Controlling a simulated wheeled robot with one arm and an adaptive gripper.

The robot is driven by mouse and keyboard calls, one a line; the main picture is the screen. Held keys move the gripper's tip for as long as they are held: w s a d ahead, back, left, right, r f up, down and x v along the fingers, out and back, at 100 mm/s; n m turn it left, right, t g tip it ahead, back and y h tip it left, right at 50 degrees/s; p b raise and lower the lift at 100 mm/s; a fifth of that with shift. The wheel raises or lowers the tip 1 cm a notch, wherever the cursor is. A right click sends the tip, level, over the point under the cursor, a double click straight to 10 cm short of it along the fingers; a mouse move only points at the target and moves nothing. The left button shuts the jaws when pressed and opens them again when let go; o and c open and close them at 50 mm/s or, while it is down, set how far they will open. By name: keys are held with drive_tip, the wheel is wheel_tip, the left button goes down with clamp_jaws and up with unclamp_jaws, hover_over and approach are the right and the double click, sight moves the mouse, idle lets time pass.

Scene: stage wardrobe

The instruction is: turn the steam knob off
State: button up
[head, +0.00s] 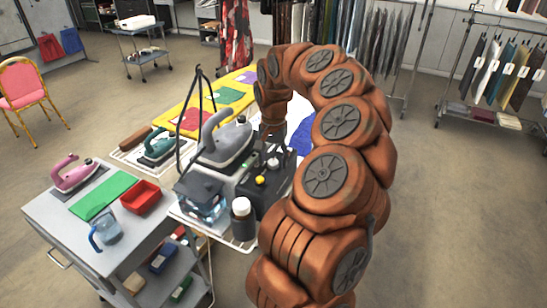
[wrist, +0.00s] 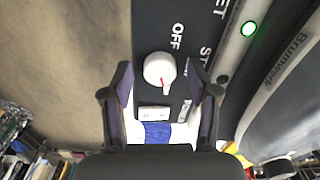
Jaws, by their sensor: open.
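The steam knob (wrist: 158,70) is a round white knob on a dark panel (wrist: 178,12) in the wrist view. Its red mark is on its lower side in the picture, away from the word OFF, which is printed above and to the right. A partly hidden label starting "ST" is at its right. My gripper (wrist: 160,64) is open, with one finger on each side of the knob; I cannot tell whether they touch it. In the head view my gripper (head: 272,132) is over the back of the dark steam unit (head: 252,196), and the knob is not clear there.
A white rocker switch (wrist: 153,113) marked POWER is below the knob, between the fingers. A green light (wrist: 249,28) glows to the right. A grey iron (head: 224,146) stands left of my gripper. A dark bottle (head: 243,220) stands at the front.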

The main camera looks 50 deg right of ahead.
clamp_jaws()
idle(0.4)
drive_tip(key=shift+f+b, duration=0.1)
drive_tip(key=shift+b, duration=0.25)
